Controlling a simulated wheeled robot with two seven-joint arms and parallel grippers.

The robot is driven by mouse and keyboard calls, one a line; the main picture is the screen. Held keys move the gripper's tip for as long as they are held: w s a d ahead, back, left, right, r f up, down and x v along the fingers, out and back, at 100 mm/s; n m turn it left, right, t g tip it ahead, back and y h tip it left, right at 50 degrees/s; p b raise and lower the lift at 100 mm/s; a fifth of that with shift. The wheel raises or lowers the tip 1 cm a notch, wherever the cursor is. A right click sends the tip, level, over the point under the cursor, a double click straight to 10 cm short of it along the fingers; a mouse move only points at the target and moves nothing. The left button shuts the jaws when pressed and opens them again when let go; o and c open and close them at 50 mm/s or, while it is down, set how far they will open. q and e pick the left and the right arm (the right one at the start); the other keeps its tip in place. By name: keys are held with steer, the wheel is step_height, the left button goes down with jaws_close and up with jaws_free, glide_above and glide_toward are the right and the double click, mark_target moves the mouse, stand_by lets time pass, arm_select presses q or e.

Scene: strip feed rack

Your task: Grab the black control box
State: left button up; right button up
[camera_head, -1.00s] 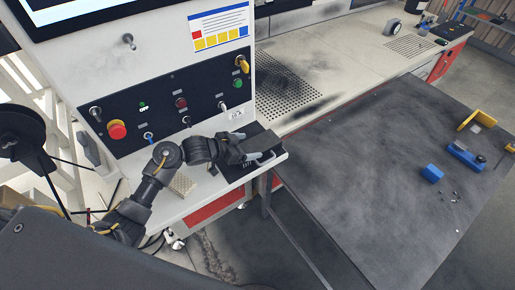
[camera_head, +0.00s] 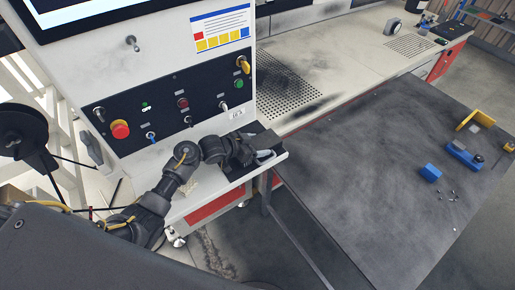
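The black control box (camera_head: 236,172) sits on the white ledge at the right end of the control panel. My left arm reaches in from the left, and my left gripper (camera_head: 264,157) is right over the box, covering much of it. Its pale fingertips are low against the box's right part. I cannot tell whether the fingers are closed on it or only beside it. The box appears to rest on the ledge. My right gripper is not in view.
The upright control panel (camera_head: 205,125), with a red button (camera_head: 120,129) and several switches, stands just behind the ledge. A dark table (camera_head: 370,165) stands to the right, mostly clear, with a blue block (camera_head: 431,173) and a yellow bracket (camera_head: 474,120) on its far side.

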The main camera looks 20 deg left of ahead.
mark_target(257, 144)
arm_select(q)
steer(key=c, duration=0.5)
steer(key=shift+r, duration=0.15)
steer(key=shift+w+r, duration=0.1)
steer(key=shift+r, duration=0.15)
step_height(257, 144, up, 3)
steer(key=shift+f+b, duration=0.15)
steer(key=shift+b, duration=0.5)
steer(key=s+d+r, duration=0.6)
steer(key=s+r, duration=0.3)
steer(key=s, duration=0.3)
steer(key=shift+s+d+r, duration=0.25)
steer(key=shift+d, duration=0.15)
